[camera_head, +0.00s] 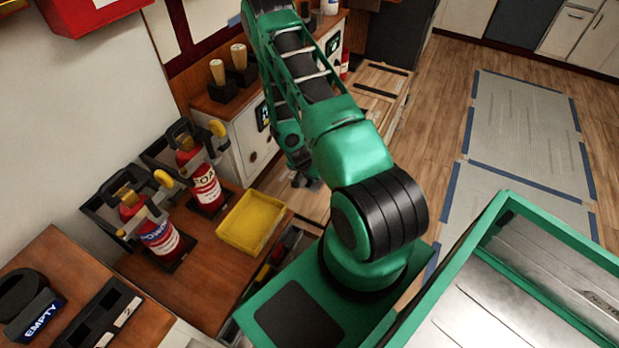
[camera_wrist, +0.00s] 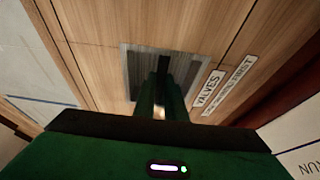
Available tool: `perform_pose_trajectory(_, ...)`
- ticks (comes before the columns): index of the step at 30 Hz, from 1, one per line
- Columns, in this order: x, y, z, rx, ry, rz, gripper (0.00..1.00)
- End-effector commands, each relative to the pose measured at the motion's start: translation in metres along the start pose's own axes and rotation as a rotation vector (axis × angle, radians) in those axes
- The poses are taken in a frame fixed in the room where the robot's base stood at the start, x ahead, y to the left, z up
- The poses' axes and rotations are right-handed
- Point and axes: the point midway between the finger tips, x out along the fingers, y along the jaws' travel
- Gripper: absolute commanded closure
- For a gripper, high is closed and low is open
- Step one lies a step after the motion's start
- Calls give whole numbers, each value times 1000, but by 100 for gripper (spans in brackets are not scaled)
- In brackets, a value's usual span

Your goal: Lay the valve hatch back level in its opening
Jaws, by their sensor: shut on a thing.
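In the wrist view a grey, streaked, roughly square panel (camera_wrist: 133,75), which looks like the valve hatch, shows in the wood floor beside a white label reading VALVES (camera_wrist: 208,88). My gripper (camera_wrist: 163,68) reaches down over the middle of it. Its green fingers are shut on a narrow dark part there, seemingly the hatch's grip. The fingers cover the middle of the panel, and I cannot tell whether it lies level or tilted. In the head view my gripper (camera_head: 303,180) is low near the floor beyond the wooden counter; the hatch cannot be made out there.
In the head view a yellow tray (camera_head: 250,222) and two red extinguishers (camera_head: 204,185) in black holders stand on the wooden counter at left, close to my arm. A white cabinet (camera_head: 246,140) stands behind. Open floor with grey mats (camera_head: 525,135) lies at right.

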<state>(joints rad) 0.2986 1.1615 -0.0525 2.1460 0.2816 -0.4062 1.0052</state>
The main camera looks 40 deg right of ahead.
Motion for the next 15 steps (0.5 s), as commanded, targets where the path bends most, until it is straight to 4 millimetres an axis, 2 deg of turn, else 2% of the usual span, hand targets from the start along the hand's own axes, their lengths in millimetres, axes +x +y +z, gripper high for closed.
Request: perform_pose_trajectory(15,12,0,4,-1,2,0,100)
